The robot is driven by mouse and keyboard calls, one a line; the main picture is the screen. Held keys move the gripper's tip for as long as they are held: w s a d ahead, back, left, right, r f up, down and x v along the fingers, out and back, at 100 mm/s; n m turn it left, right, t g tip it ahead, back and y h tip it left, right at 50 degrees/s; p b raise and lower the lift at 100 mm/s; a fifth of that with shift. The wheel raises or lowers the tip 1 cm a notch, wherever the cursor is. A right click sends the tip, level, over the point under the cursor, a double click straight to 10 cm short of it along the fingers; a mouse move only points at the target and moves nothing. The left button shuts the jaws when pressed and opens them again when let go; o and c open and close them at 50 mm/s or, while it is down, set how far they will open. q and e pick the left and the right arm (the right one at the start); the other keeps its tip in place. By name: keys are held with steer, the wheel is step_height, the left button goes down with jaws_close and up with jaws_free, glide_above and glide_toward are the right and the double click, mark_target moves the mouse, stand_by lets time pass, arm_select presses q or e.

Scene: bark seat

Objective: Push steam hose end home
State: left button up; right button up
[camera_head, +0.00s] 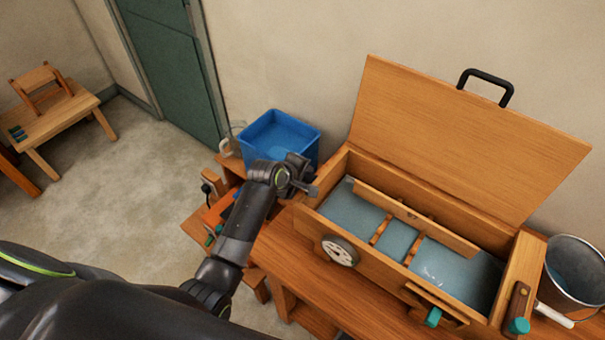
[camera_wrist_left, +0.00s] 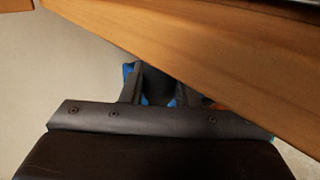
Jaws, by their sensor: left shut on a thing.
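My left gripper (camera_head: 303,184) is at the left end of an open wooden box (camera_head: 365,262), close to its upper left corner. In the left wrist view my left gripper (camera_wrist_left: 153,90) is shut on a dark piece (camera_wrist_left: 153,78), most likely the steam hose end. It is mostly hidden, so its shape and whether it touches a fitting cannot be told. A wooden edge (camera_wrist_left: 220,50) crosses close in front of the left wrist camera. My right gripper is not in view.
The box lid (camera_head: 460,135) with a black handle stands raised at the back. A round white dial (camera_head: 340,250) is on the box front. A blue bin (camera_head: 278,134) stands behind my left gripper. A metal bucket (camera_head: 577,270) is at the far right. Open floor (camera_head: 130,190) lies left.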

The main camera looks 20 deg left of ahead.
arm_select(q)
steer(key=shift+s+d, duration=0.1)
steer(key=shift+d, duration=0.1)
steer(key=shift+a, duration=0.15)
stand_by(0.3)
steer(key=w+a, duration=0.3)
steer(key=a, duration=0.6)
steer(key=shift+w, duration=0.2)
stand_by(0.7)
steer(key=shift+d, duration=0.1)
